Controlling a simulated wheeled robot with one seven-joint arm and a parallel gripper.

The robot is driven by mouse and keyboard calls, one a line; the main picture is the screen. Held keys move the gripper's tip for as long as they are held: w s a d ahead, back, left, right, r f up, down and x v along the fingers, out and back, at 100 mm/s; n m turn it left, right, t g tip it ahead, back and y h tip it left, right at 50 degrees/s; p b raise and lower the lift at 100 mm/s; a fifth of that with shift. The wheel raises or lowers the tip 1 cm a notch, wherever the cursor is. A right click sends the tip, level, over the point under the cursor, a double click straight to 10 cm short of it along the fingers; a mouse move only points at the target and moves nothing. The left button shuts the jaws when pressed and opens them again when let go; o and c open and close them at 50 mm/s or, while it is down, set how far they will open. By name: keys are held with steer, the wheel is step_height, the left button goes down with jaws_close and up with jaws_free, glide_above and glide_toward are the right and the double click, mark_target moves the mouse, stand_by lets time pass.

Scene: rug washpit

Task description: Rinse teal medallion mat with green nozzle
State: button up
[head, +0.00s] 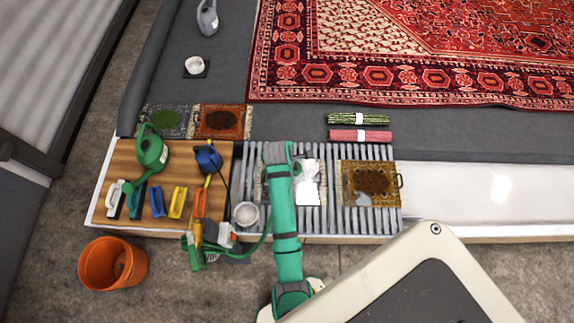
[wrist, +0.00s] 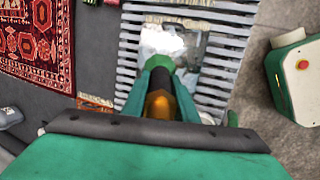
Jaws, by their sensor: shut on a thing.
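My gripper (wrist: 172,82) is shut on a green-tipped nozzle (wrist: 160,104) with a dark and amber body in the wrist view. The nozzle points toward a pale mat (wrist: 218,54) on the slatted rack. White foam or spray (wrist: 160,42) covers part of that mat. In the head view, my teal-green arm hides the gripper and much of the mat; a white patch (head: 308,185) shows just right of the arm. I cannot make out a teal medallion. A green hose (head: 255,246) runs from the rack's front edge toward my arm.
The slatted rack (head: 332,222) also bears a brown-stained gold mat (head: 384,167) and a white bowl (head: 246,213). The wooden board (head: 122,155) holds a green watering can (head: 151,152) and several brushes. An orange bucket (head: 112,263) stands front left. A red rug (head: 440,75) lies behind.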

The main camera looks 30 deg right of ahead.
steer(key=s+d, duration=0.4)
steer(key=d, duration=0.2)
steer(key=shift+s+d, duration=0.25)
steer(key=shift+d, duration=0.15)
stand_by(0.5)
stand_by(0.4)
